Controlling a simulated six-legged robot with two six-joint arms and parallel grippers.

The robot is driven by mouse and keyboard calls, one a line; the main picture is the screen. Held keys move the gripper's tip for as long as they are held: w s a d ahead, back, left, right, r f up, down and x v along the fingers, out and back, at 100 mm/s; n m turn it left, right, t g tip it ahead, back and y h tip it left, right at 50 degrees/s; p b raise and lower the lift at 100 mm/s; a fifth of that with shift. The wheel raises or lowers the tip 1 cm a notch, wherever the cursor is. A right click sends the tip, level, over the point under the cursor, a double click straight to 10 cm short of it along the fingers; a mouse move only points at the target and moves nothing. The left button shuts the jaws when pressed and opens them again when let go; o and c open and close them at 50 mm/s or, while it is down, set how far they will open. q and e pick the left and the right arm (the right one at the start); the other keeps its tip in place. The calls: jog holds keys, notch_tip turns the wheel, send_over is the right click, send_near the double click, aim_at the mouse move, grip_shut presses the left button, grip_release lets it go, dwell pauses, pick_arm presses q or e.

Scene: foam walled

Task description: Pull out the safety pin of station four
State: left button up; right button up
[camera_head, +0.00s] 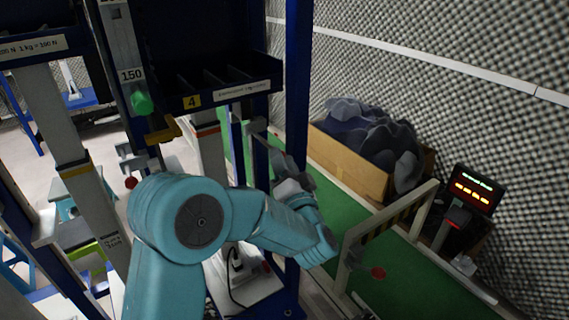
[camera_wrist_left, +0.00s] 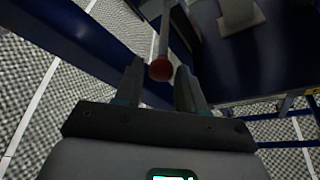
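A red ball knob (camera_wrist_left: 160,69) on a thin grey rod (camera_wrist_left: 164,35) shows in the left wrist view. It looks like the safety pin's handle. My left gripper (camera_wrist_left: 160,78) is open, with one finger on each side of the ball, and I see small gaps beside it. The knob between the fingers cannot be made out there. My right gripper is not in view.
Another red knob (camera_head: 131,183) shows left of my arm. A cardboard box (camera_head: 350,164) of dark foam stands on the green floor behind. A striped barrier (camera_head: 392,222) and lit display (camera_head: 474,189) are at right. Blue posts (camera_head: 297,85) stand close to the gripper.

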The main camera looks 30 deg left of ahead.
pick_arm(q)
jog(key=b+v, duration=0.2)
jog(key=v, duration=1.4)
jog(key=shift+s+d, duration=0.2)
jog(key=shift+d, duration=0.05)
